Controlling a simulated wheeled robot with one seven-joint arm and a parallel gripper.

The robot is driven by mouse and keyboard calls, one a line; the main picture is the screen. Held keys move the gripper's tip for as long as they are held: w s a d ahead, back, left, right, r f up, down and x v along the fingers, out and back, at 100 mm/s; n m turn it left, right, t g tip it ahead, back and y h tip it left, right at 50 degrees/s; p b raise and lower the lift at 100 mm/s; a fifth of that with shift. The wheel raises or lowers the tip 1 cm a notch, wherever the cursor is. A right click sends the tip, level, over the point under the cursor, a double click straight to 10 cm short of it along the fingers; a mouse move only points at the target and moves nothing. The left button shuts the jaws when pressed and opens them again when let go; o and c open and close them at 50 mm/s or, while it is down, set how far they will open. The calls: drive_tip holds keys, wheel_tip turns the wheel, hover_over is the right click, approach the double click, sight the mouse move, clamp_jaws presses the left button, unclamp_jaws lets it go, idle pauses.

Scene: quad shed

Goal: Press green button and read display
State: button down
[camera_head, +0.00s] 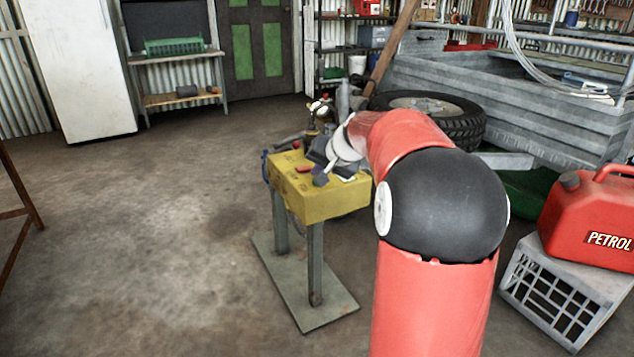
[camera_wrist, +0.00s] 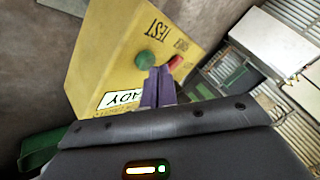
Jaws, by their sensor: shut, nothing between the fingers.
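The yellow box (camera_wrist: 105,50) fills the middle of the wrist view, marked TEST, with a green button (camera_wrist: 146,60) and a red button (camera_wrist: 176,62). A white display (camera_wrist: 122,97) on it shows letters like "ADY"; the rest cannot be read. My gripper (camera_wrist: 160,72) is shut and empty, its tips overlapping the green button's lower right edge; I cannot tell whether they touch it. In the head view the yellow box (camera_head: 312,203) stands on a grey post stand, with my gripper (camera_head: 320,180) low over its top. The green button is not distinguishable there.
A clamp-like tool (camera_head: 318,128) stands behind the box. A tyre (camera_head: 425,108) and metal trailer (camera_head: 530,100) are behind right. A red petrol can (camera_head: 590,220) sits on a grey crate (camera_head: 560,295) at right.

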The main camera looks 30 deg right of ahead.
drive_tip(key=shift+f+b, duration=0.45)
drive_tip(key=shift+b, duration=0.05)
idle(0.6)
drive_tip(key=shift+r, duration=0.1)
drive_tip(key=shift+r+p, duration=0.65)
drive_tip(key=shift+r, duration=0.15)
drive_tip(key=shift+r+p, duration=1.9)
drive_tip(key=shift+r, duration=0.7)
